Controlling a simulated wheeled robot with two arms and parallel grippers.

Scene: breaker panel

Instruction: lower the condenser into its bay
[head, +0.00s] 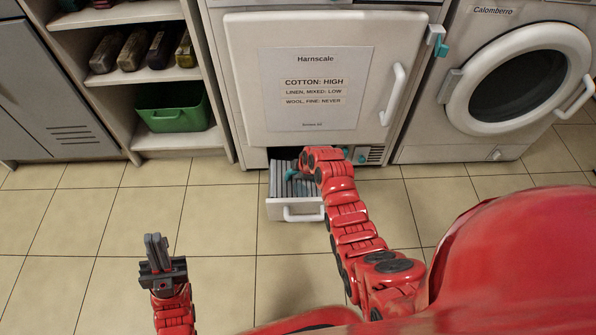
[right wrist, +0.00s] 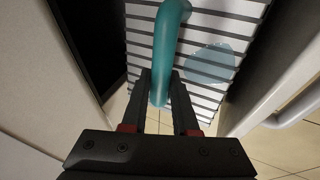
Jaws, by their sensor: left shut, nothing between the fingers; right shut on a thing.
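The condenser (right wrist: 135,50) is a block of pale grey fins with a teal bar handle (right wrist: 170,45). My right gripper (right wrist: 160,105) is shut on the teal handle, one finger on each side of it. In the head view the condenser (head: 276,180) shows at the dryer's low opening, partly hidden by my right gripper (head: 299,172). A white pulled-out front with a handle (head: 303,214) is at the bay, below the dryer door. I cannot tell how deep the condenser sits. My left gripper (head: 155,250) is shut and empty over the floor.
The dryer (head: 235,80) has a closed door with a notice (head: 315,90). A washing machine (head: 515,70) stands to its right. Shelves with a green bin (head: 175,115) stand to its left. The tiled floor (head: 90,230) at left is clear.

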